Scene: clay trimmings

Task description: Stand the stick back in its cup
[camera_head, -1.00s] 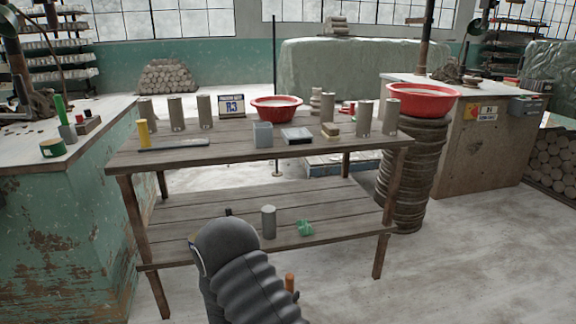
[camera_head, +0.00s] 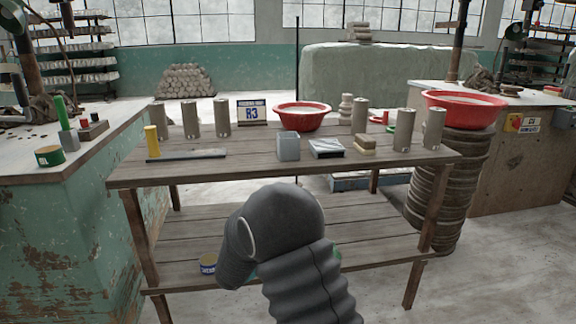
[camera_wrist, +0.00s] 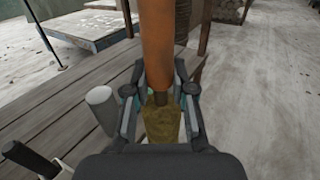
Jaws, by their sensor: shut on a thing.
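In the wrist view an orange stick (camera_wrist: 157,45) with a dark narrow end is held between the two fingers of my gripper (camera_wrist: 160,95), which is shut on it. A yellowish, blurred piece (camera_wrist: 161,124) shows below the dark end; I cannot tell whether it is part of the stick. A grey cylinder (camera_wrist: 103,108) stands on planks left of the gripper in the wrist view. A small grey cup (camera_head: 69,139) with a green stick (camera_head: 62,112) stands on the left bench; I cannot tell which cup belongs to the orange stick.
The wooden table (camera_head: 250,167) holds grey cylinders, a yellow cylinder (camera_head: 152,141), a grey block (camera_head: 288,146) and a red basin (camera_head: 301,116). A dark-handled thing (camera_wrist: 30,160) is at lower left in the wrist view.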

